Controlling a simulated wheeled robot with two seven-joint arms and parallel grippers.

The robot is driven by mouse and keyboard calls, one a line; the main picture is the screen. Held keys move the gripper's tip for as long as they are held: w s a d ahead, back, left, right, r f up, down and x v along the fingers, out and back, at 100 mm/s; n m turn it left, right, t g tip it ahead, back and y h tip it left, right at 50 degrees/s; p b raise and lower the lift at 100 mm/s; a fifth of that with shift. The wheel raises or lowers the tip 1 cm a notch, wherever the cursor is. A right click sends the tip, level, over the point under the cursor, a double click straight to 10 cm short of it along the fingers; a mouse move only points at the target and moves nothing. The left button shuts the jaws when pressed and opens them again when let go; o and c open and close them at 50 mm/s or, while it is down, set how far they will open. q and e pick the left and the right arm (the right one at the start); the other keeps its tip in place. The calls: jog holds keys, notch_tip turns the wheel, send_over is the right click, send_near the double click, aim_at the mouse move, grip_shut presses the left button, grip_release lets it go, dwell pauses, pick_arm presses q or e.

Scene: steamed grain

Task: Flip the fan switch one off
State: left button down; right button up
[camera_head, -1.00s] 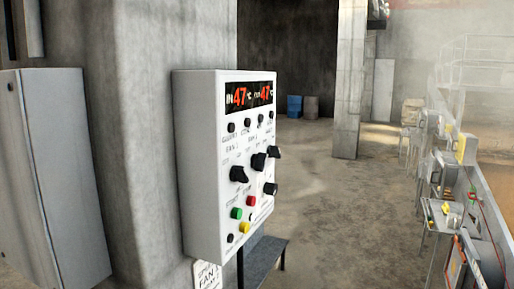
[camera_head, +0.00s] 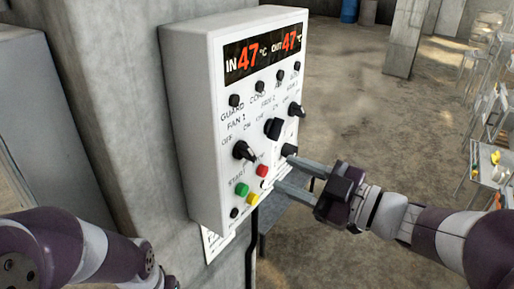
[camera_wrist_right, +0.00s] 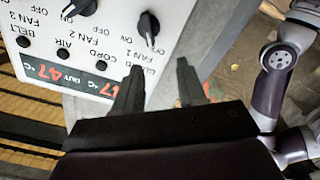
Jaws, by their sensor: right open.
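The fan 1 switch (camera_head: 244,151) is a black rotary knob at the lower left of the white control box's (camera_head: 186,120) front, under the FAN 1 label. I cannot clearly tell its setting. It also shows upside down in the right wrist view (camera_wrist_right: 148,28). My right gripper (camera_head: 284,174) is open and empty, to the right of this switch, with its fingers pointing left toward the panel. In the right wrist view its fingertips (camera_wrist_right: 158,66) are apart, below the fan 1 switch. My left arm shows at the lower left, but its gripper is out of view.
The fan 2 knob (camera_head: 273,128) and other dark knobs sit to the right. Green (camera_head: 242,189), yellow (camera_head: 253,198) and red (camera_head: 261,170) buttons are below the fan 1 switch. A concrete pillar (camera_head: 115,100) backs the box.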

aim_at(252, 152)
jog(key=p+x, duration=0.1)
jog(key=x, duration=0.2)
jog(key=w+p+x, duration=0.1)
jog(key=x, duration=0.2)
jog(key=d+p+x, duration=0.1)
jog(key=x, duration=0.2)
jog(key=shift+w+a+f, duration=0.1)
jog(key=shift+w+f, duration=0.1)
jog(key=shift+w, duration=0.35)
jog(key=shift+s+a, duration=0.25)
jog(key=shift+s, duration=0.05)
jog(key=shift+w+d, duration=0.1)
jog(key=shift+d, duration=0.05)
jog(key=shift+w+d, duration=0.2)
jog(key=c, duration=0.3)
jog(key=shift+w+f, duration=0.1)
jog(key=shift+w, duration=0.05)
grip_shut()
pick_arm(q)
jog(key=r, duration=0.1)
jog(key=w+r, duration=0.1)
jog(key=d+r, duration=0.1)
jog(key=shift+w+d+r, duration=0.1)
jog(key=shift+w+r, duration=0.1)
jog(key=shift+r, duration=0.15)
